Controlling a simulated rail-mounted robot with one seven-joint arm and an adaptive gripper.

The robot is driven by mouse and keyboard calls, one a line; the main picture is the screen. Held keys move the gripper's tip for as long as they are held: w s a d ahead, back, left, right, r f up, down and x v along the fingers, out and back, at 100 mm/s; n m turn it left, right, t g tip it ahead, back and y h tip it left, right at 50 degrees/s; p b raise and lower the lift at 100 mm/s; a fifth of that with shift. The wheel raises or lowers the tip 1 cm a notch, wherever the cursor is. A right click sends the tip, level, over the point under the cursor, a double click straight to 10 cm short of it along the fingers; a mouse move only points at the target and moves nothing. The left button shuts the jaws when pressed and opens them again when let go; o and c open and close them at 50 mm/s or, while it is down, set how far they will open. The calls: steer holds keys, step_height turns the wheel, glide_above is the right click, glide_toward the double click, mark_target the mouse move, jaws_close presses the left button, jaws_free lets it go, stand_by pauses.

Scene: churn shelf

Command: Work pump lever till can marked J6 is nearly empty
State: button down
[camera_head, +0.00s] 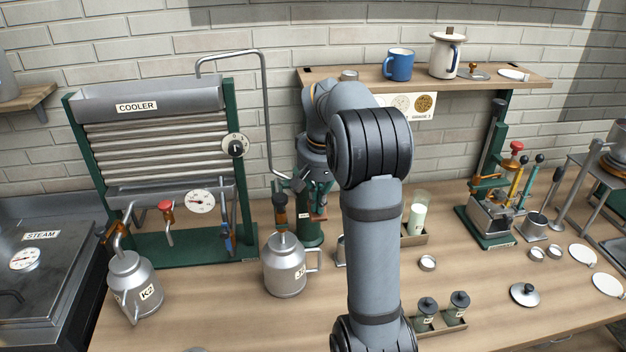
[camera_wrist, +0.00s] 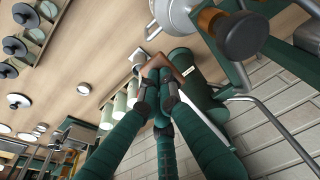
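The can marked J6 (camera_head: 285,266) is a grey metal can with a side handle. It stands upright on the bench left of the green pump (camera_head: 309,222), and part of it shows at the top of the wrist view (camera_wrist: 182,20). A pipe end with a dark and copper fitting (camera_head: 281,215) reaches down to the can's mouth. The pump lever's red-brown grip (camera_wrist: 183,65) lies at my fingertips. My gripper (camera_wrist: 158,78) has its fingers drawn together at this grip, seemingly around it. My arm hides part of the pump in the head view. The can's liquid level is hidden.
The cooler (camera_head: 150,150) stands behind can K (camera_head: 136,287), whose label is only partly readable. A bent pipe (camera_head: 266,105) runs from the cooler's top to the pump. Lidded jars (camera_head: 427,308) and a glass of milk (camera_head: 417,217) stand close to my arm.

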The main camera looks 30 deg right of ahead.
steer(key=shift+s+b+x, duration=0.1)
steer(key=shift+b+x, duration=0.25)
steer(key=shift+x, duration=0.25)
steer(key=shift+s+b+x, duration=0.15)
steer(key=shift+b+x, duration=0.2)
steer(key=shift+x, duration=0.25)
steer(key=w+p+v, duration=0.2)
steer(key=p+v, duration=0.8)
steer(key=shift+d+r, duration=0.2)
steer(key=shift+r, duration=0.4)
steer(key=b+x, duration=0.3)
steer(key=s+b+x, duration=0.1)
steer(key=b+x, duration=0.2)
steer(key=x, duration=0.1)
steer(key=s+b+x, duration=0.1)
steer(key=b+x, duration=0.3)
steer(key=shift+s+a+f, duration=0.1)
steer(key=shift+a+f, duration=0.2)
steer(key=shift+a, duration=0.05)
steer(key=w+p+v, duration=0.2)
steer(key=p+v, duration=0.8)
steer(key=v, duration=0.1)
steer(key=shift+d+r, duration=0.25)
steer(key=shift+d, duration=0.15)
